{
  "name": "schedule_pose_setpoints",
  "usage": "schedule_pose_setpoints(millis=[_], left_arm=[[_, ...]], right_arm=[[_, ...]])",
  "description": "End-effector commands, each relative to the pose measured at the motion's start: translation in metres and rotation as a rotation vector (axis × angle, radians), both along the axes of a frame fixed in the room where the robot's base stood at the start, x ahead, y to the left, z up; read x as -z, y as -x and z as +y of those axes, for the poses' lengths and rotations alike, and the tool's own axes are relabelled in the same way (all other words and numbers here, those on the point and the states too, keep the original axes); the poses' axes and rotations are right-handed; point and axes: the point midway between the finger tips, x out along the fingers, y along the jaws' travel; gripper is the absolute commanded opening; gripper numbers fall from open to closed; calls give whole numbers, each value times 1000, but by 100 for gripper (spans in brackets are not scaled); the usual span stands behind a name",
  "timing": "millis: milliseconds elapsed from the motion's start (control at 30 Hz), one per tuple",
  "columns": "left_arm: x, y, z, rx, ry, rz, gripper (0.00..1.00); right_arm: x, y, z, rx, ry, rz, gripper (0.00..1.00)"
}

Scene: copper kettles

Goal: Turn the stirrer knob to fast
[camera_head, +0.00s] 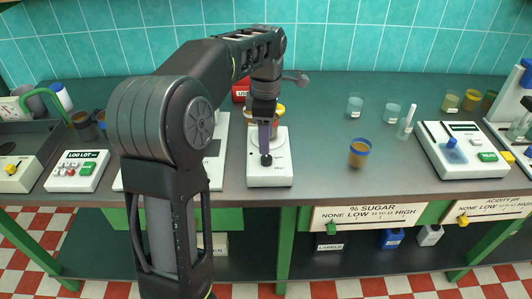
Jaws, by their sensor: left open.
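The stirrer (270,179) is a small white unit on the grey bench, just left of the picture's middle. Its dark knob (266,160) is on the front part of its top. My left gripper (266,147) points down over the stirrer, with its fingertips at or just above the knob. It is open. I cannot tell whether the fingers touch the knob or stand around it. The gripper hides part of the stirrer's top and a yellow-orange vessel behind it. The knob's pointer and markings are too small to read. My right gripper is out of view.
A beaker of brown liquid (359,153) stands to the right, with clear glasses (393,112) behind it. A white device with a green display (462,151) is farther right. A log lot box (76,171) stands at the left. The bench between stirrer and brown beaker is clear.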

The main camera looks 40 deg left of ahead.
Motion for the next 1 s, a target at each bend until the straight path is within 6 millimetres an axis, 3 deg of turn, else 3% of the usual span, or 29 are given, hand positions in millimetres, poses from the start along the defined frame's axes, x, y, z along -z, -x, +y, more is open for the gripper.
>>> schedule_pose_setpoints(millis=[400, 767, 1000], left_arm=[[59, 0, 0, 0, 0, 1, 51], [64, 0, 0, 0, 1, 0, 50], [63, 0, 0, 0, 1, 0, 30]], right_arm=[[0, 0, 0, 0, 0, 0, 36], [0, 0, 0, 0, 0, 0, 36], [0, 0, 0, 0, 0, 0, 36]])
